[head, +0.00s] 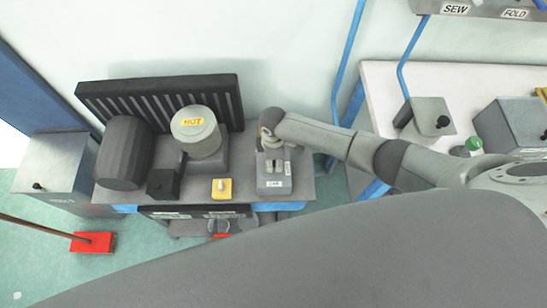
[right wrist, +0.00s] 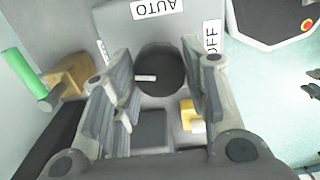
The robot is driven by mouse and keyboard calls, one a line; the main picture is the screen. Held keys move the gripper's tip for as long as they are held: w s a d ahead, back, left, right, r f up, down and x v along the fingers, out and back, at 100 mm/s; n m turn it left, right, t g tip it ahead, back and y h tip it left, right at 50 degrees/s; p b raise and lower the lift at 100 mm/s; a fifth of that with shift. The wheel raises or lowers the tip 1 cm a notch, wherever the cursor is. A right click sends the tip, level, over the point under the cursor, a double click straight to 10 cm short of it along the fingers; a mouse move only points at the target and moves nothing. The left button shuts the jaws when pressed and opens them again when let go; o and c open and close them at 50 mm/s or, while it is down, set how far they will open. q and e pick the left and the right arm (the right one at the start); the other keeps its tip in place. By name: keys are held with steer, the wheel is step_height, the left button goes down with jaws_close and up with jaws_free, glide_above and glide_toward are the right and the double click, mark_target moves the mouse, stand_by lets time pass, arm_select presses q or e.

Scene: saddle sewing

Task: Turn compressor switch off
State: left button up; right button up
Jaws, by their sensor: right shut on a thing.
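The compressor switch is a grey box (head: 275,180) with small white labels, at the right end of the compressor bench in the head view. In the right wrist view its round dark knob (right wrist: 160,62) carries a short white mark pointing left. An AUTO label (right wrist: 158,8) lies above the knob and an OFF label (right wrist: 211,38) to its right; another label at left is mostly hidden. My right gripper (head: 272,158) reaches down onto the box. In the wrist view its fingers (right wrist: 158,80) are closed on both sides of the knob. My left gripper is not in view.
Left of the switch box stand a cylinder with a yellow HOT label (head: 193,122), a yellow box (head: 222,189), a small black box (head: 163,184) and a dark ribbed motor (head: 126,153). A white table (head: 385,85) is at right. A red broom (head: 92,242) lies on the floor.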

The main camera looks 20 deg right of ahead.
steer(key=shift+n, duration=1.2)
steer(key=o, duration=1)
steer(key=shift+o, duration=0.2)
step_height(320, 180, up, 12)
